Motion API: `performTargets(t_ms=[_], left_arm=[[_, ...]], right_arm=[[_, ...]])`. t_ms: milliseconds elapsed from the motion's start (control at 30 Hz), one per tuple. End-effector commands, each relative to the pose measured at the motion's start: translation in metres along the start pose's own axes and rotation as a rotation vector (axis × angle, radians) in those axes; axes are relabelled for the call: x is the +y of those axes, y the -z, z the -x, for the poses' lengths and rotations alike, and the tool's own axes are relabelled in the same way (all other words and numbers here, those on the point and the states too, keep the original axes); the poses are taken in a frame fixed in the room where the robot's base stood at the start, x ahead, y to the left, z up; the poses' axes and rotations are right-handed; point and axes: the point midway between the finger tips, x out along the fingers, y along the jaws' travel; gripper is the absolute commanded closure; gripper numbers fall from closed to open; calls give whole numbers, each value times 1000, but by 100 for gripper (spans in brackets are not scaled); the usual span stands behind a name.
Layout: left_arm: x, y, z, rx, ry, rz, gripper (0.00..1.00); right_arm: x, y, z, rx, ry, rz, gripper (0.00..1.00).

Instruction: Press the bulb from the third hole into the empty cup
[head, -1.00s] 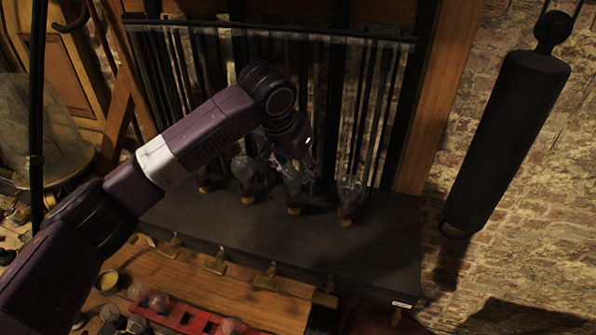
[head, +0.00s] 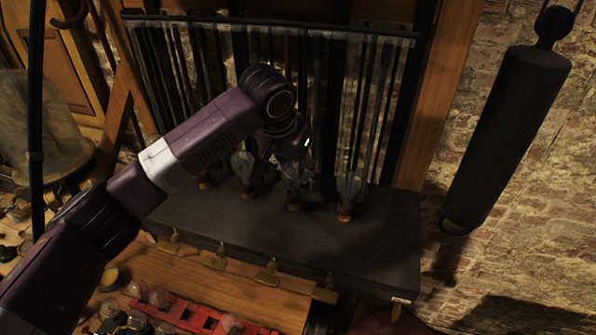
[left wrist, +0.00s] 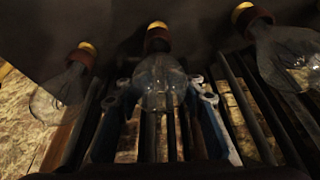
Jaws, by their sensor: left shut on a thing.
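Clear glass bulbs stand in a row on the dark bench in the head view, each on a reddish-brown and brass base. My left gripper (head: 292,164) is shut on the third bulb from the left (head: 293,182), around its glass. In the left wrist view my blue-grey fingers (left wrist: 160,88) hold this bulb (left wrist: 158,75) from both sides. Its brown collar and brass base touch or nearly touch the dark surface; I cannot tell how deep it sits. Neighbouring bulbs show at left (left wrist: 62,95) and right (left wrist: 288,55). My right gripper is not in view.
The dark bench (head: 220,228) has free room at its right. Glass tubes and dark rods hang behind the bulbs. A red rack (head: 198,319) with round bulbs lies at the lower left. A black cylinder (head: 507,135) hangs at the right.

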Motion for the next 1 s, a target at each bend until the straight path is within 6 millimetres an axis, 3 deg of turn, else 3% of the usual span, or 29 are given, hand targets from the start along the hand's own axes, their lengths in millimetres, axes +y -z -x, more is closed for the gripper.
performTargets(t_ms=[133, 167, 367, 733, 1000], left_arm=[[0, 0, 0, 0, 0, 0, 86], [0, 0, 0, 0, 0, 0, 66], [0, 0, 0, -1, 0, 0, 44], [0, 0, 5, 1, -1, 0, 44], [0, 1, 54, 4, 0, -1, 44]], right_arm=[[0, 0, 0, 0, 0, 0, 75], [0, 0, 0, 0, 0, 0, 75], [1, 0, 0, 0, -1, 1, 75], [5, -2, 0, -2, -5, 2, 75], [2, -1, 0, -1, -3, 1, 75]])
